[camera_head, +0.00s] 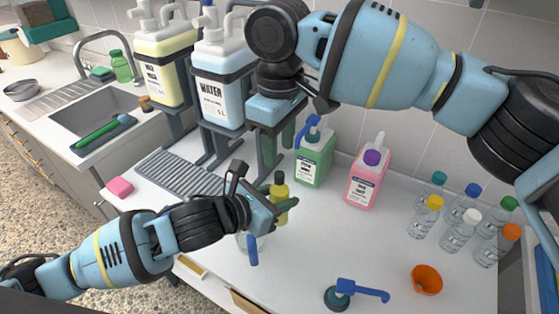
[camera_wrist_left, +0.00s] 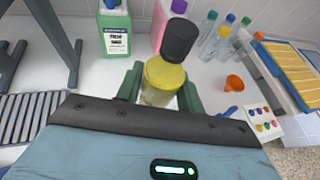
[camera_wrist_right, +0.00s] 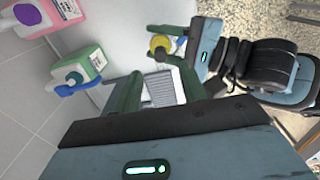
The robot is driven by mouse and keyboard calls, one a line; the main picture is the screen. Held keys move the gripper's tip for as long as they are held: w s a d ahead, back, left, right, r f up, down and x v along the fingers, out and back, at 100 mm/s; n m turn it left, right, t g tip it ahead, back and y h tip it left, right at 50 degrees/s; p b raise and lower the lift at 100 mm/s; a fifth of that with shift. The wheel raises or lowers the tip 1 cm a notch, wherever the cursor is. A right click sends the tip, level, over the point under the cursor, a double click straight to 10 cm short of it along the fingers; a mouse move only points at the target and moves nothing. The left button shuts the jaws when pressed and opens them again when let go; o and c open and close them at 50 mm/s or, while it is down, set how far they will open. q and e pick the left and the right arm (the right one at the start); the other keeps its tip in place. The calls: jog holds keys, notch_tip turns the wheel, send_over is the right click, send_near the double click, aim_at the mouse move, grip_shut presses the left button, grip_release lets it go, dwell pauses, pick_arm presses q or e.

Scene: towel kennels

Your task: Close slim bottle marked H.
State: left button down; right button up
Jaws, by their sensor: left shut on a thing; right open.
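A slim bottle (camera_head: 281,203) with yellow contents stands upright between the dark green fingers of my left gripper (camera_wrist_left: 160,88), which is shut on it. A dark cap (camera_head: 279,177) sits on its top; it is large in the left wrist view (camera_wrist_left: 179,40), where I cannot tell how tight it is. No letter H is readable. My right gripper (camera_head: 279,146) is open and empty, above and slightly left of the bottle in the head view. In the right wrist view the yellow bottle (camera_wrist_right: 160,46) shows just beyond the open fingertips.
Large yellow (camera_head: 166,62) and blue (camera_head: 224,88) jugs stand on racks at the left. Green (camera_head: 313,165) and pink (camera_head: 362,185) bottles stand behind. Several small capped bottles (camera_head: 458,232) are at the right.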

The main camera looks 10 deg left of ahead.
notch_tip(320, 180, up, 6)
dwell(0.6)
